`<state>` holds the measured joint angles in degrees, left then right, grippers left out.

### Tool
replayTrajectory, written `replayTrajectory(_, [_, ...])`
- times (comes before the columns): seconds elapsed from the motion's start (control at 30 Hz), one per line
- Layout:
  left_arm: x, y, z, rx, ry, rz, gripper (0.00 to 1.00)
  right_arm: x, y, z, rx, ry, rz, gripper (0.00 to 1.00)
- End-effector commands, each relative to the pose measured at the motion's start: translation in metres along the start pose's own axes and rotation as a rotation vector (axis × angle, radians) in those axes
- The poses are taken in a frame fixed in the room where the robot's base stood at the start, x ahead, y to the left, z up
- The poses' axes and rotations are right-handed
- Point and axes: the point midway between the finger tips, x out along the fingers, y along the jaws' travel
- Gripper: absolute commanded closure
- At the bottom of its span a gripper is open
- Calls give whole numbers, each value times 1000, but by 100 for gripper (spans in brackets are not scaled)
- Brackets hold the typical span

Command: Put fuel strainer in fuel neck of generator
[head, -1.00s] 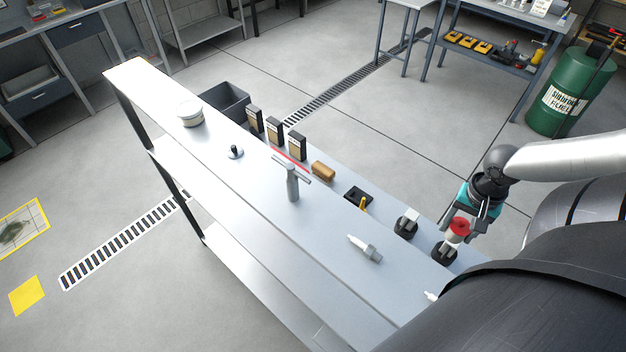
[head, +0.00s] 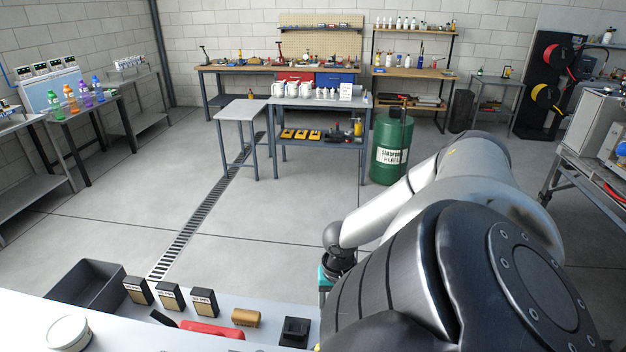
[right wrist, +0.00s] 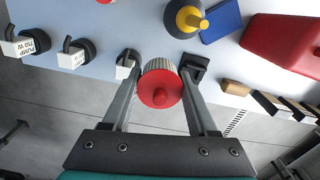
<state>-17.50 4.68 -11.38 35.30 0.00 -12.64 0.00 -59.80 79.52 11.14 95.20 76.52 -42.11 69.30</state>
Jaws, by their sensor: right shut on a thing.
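My right gripper (right wrist: 160,76) is shut on a short round part with a red face and a ribbed cream side (right wrist: 160,88), which looks like the fuel strainer. It is held between the two fingertips, red face toward the wrist camera, above the bench edge. My left gripper is not in view.
The bench (head: 250,308) holds a grey bin (head: 90,285), several small dark boxes, a red item (head: 212,330) and a tan cylinder (head: 246,317). A green drum (head: 391,150) stands beyond open floor.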

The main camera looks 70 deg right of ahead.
Motion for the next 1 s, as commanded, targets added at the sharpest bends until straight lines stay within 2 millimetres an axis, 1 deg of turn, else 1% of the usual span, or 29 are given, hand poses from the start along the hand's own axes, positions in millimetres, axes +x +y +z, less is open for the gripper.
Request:
replayTrajectory(0.03, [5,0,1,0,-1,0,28,6,-2,-1,0,1,-3,94])
replayTrajectory(0.23, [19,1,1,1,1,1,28,29,-2,-2,0,3,-3,94])
replayTrajectory(0.3, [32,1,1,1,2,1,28,42,0,-1,0,1,-1,94])
replayTrajectory(0.5, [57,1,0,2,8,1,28,71,0,-1,1,1,-1,94])
replayTrajectory(0.9, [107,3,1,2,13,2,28,130,-1,-1,1,2,-2,94])
replayTrajectory(1.0, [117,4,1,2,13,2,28,142,0,-1,1,1,-2,94])
